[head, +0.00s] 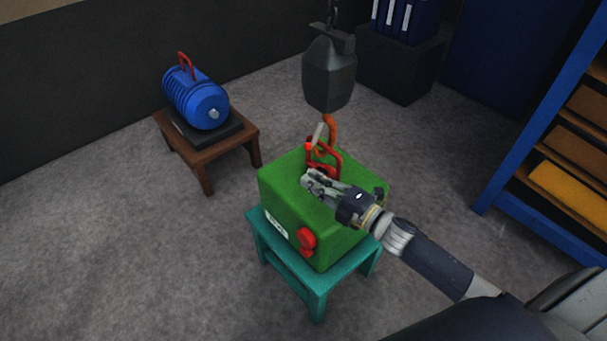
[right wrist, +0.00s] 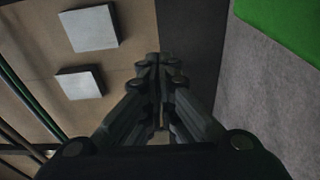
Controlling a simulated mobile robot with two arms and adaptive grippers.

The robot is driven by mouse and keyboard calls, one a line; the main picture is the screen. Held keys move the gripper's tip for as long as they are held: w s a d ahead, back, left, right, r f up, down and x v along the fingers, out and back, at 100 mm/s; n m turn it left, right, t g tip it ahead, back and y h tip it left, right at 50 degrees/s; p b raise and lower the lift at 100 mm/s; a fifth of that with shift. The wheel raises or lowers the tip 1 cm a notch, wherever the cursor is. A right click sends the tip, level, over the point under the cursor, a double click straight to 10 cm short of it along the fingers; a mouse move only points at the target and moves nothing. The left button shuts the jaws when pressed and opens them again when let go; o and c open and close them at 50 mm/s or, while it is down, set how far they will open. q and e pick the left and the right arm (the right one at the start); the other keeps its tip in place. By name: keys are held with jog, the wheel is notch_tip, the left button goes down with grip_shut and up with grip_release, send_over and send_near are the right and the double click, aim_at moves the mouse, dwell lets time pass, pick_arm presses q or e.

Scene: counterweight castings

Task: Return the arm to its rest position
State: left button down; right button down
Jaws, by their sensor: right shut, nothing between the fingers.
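My right arm comes in from the lower right in the head view. My right gripper (head: 311,181) is shut and empty, over the top of the green casting (head: 285,200) and close to its red lifting handle (head: 336,158). In the right wrist view the shut fingers (right wrist: 153,62) show with nothing between them. The green casting also fills the upper right corner there (right wrist: 285,22). An orange hook (head: 330,128) hangs from a dark grey hoist block (head: 329,75) down to the handle. I cannot tell whether the hook passes through it. My left gripper is not in view.
The casting sits on a teal stool (head: 317,300). A blue motor (head: 195,98) with a red handle stands on a brown stool (head: 205,172) at the back left. A blue shelf rack (head: 545,120) stands at the right. Grey floor is clear at the left.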

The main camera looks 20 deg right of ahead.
jog(key=shift+s+d, duration=0.15)
jog(key=shift+s, duration=0.05)
dwell(0.5)
